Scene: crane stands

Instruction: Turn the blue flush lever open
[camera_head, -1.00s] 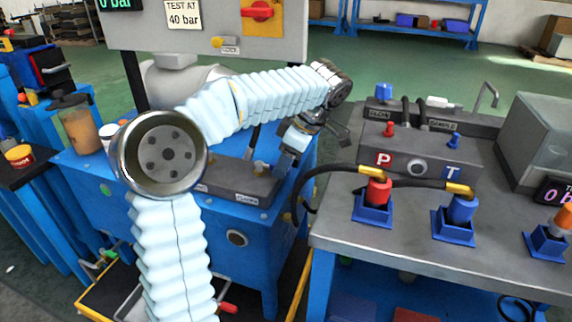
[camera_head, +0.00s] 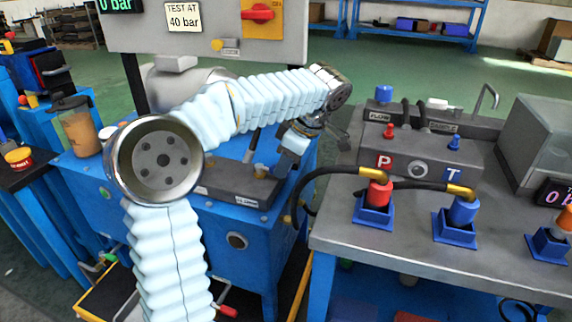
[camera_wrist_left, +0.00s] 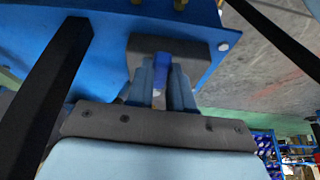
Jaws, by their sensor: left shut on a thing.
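The blue flush lever (camera_wrist_left: 160,69) stands out from a dark grey block (camera_wrist_left: 202,58) in the left wrist view. My left gripper (camera_wrist_left: 161,88) has its two light blue-grey fingers closed on it, one on each side. In the head view my left gripper (camera_head: 293,143) points down at the far right end of the grey manifold (camera_head: 232,188) on the blue bench. There the lever is hidden by the gripper and wrist. My right gripper is in neither view.
A grey panel (camera_head: 210,25) with a red knob (camera_head: 257,14) stands behind my arm. To the right, a grey-topped bench (camera_head: 400,250) carries a red coupling (camera_head: 378,195), a blue coupling (camera_head: 463,212) and black hoses. A pitcher (camera_head: 78,128) stands on the left.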

